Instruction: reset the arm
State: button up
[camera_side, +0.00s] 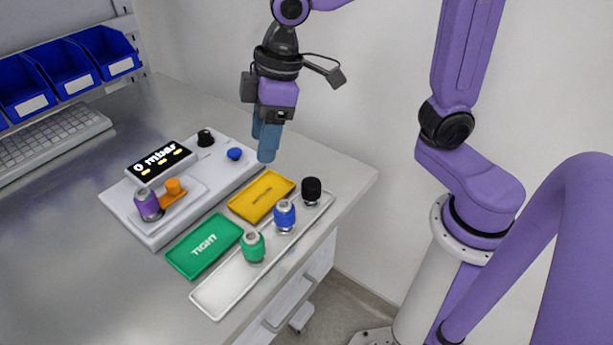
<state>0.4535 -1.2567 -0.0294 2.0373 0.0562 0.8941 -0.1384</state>
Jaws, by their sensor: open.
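My gripper (266,143) hangs pointing down at the back right of the bench, above the area behind the yellow tray. Its blue fingers are open, with nothing seen between them. The fingers overlap each other from this side, so the gap is hard to see. The arm rises from the gripper out of the top of the picture.
A white device (150,228) holds a display (160,161), a purple part (147,204) and an orange part (174,187). Green (203,246) and yellow (261,196) trays lie beside a white tray (222,293) with green, blue and black parts. Blue bins (65,68) stand behind.

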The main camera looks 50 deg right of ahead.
jog(key=s+d+f+n+h, duration=0.1)
jog(key=s+d+f, duration=0.2)
jog(key=s+d, duration=0.3)
jog(key=s+d+f+n+g+h, duration=0.1)
jog(key=s+d+f, duration=0.2)
jog(key=s+d, duration=0.3)
jog(key=s, duration=0.5)
jog(key=shift+s+d, duration=0.15)
jog(key=shift+d, duration=0.05)
jog(key=shift+o, duration=0.4)
jog(key=shift+r, duration=0.1)
dwell(1.0)
